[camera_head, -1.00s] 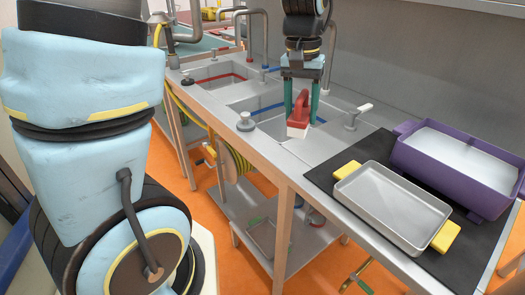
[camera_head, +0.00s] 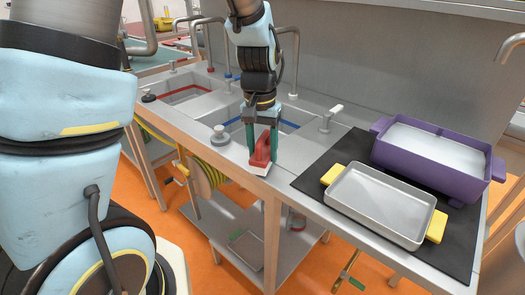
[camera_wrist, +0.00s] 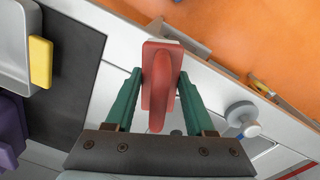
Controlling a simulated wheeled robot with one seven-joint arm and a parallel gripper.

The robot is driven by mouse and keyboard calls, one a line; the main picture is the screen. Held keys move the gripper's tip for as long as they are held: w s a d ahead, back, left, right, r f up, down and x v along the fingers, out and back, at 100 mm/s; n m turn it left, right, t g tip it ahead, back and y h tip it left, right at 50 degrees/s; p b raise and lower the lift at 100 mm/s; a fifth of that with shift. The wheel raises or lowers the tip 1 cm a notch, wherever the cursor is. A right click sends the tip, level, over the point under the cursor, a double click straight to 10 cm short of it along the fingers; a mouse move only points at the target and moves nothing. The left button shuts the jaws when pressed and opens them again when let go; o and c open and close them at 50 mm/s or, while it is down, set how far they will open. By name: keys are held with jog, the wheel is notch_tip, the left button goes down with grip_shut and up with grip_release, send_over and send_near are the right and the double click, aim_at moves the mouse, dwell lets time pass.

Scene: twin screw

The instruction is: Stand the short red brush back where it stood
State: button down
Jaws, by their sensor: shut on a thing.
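The short red brush (camera_head: 261,152) is held between the green fingers of my gripper (camera_head: 262,142). Its red handle is up and its pale bristle side is down. It is near the counter's front edge, in front of the sink with the blue rim. I cannot tell whether its underside touches the counter. In the wrist view the brush (camera_wrist: 160,85) sits between the two fingers of my gripper (camera_wrist: 161,90), with a strip of white bristles at its far end.
A grey tray with yellow handles (camera_head: 380,203) and a purple tub (camera_head: 433,160) stand on a black mat (camera_head: 310,180) to the right. A round metal knob (camera_head: 219,136) stands left of the brush. A tap lever (camera_head: 331,117) is behind right. Bare counter lies between brush and mat.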

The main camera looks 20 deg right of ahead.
jog(key=shift+f, duration=0.5)
jog(key=shift+f, duration=0.1)
jog(key=shift+c, duration=1.2)
grip_release()
notch_tip(320, 180, up, 12)
jog(key=shift+w+a+r+b, duration=0.1)
jog(key=shift+a+b, duration=0.05)
jog(key=shift+b, duration=0.5)
jog(key=a+f+n+t, duration=0.1)
jog(key=a+f+n, duration=0.2)
jog(key=a, duration=0.9)
jog(key=w+a+f+n, duration=0.1)
jog(key=a+f+n, duration=0.2)
jog(key=a, duration=0.9)
notch_tip(320, 180, down, 2)
jog(key=shift+a+f+t, duration=0.1)
jog(key=shift+a+t, duration=0.3)
